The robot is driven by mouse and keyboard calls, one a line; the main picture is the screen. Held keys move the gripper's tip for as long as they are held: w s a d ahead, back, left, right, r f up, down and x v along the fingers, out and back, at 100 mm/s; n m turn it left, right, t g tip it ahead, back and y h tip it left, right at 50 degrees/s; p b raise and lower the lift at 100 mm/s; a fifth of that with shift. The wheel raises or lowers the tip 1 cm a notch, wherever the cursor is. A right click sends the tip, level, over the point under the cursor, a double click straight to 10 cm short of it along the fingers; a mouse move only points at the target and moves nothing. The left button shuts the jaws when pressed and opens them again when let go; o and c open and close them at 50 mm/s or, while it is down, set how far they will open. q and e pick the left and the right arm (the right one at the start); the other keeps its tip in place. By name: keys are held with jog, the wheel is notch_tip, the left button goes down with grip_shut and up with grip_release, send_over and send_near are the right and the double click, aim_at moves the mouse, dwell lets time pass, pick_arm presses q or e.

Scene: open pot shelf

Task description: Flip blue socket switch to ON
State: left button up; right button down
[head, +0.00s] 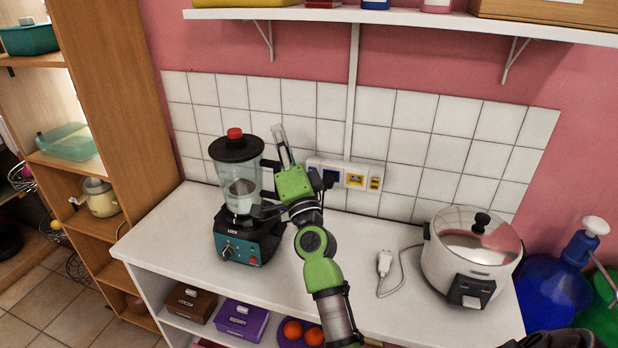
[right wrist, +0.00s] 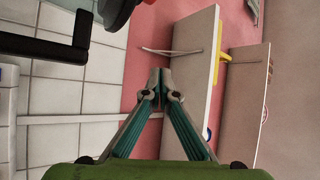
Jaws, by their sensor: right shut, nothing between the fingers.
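A white socket strip (head: 345,167) is fixed to the tiled wall behind the counter. A dark blue socket (head: 331,178) sits on it, left of a yellow socket (head: 355,180). The blue switch is too small to read, and my gripper hides part of the strip's left end. My right gripper (head: 279,130) is raised in front of the wall, left of the strip, with its fingers pointing up. In the right wrist view the fingertips (right wrist: 160,75) are together and hold nothing. They appear apart from the socket. My left gripper is not in view.
A blender (head: 240,245) stands close to my right gripper on the left. A loose white plug (head: 384,263) and a rice cooker (head: 470,255) are on the right of the counter (head: 170,235). A wall shelf (head: 420,16) hangs above.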

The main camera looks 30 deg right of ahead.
jog(key=s+d+r+m+g+h, duration=0.1)
jog(key=d+r+m+g+h, duration=0.25)
jog(key=d+m+h, duration=0.45)
jog(key=s+d+r+m+g+h, duration=0.1)
jog(key=d+r+m+g+h, duration=0.2)
jog(key=d+m+g+h, duration=0.45)
jog(key=s+d+f+m+g+y, duration=0.1)
jog(key=d+f+m+g+y, duration=0.4)
jog(key=m, duration=0.6)
jog(key=w+a+f+m+g+y, duration=0.1)
jog(key=w+a+f+y, duration=0.1)
jog(key=a+y, duration=0.3)
jog(key=w+a+f+m+g+y, duration=0.1)
jog(key=w+a+f+m+y, duration=0.1)
jog(key=a, duration=0.8)
notch_tip(320, 180, down, 4)
jog(key=w+y, duration=0.1)
jog(key=y, duration=0.1)
jog(key=shift+w+a+r+y, duration=0.2)
jog(key=shift+w+r+y, duration=0.05)
jog(key=shift+w+y, duration=0.1)
jog(key=shift+m, duration=0.25)
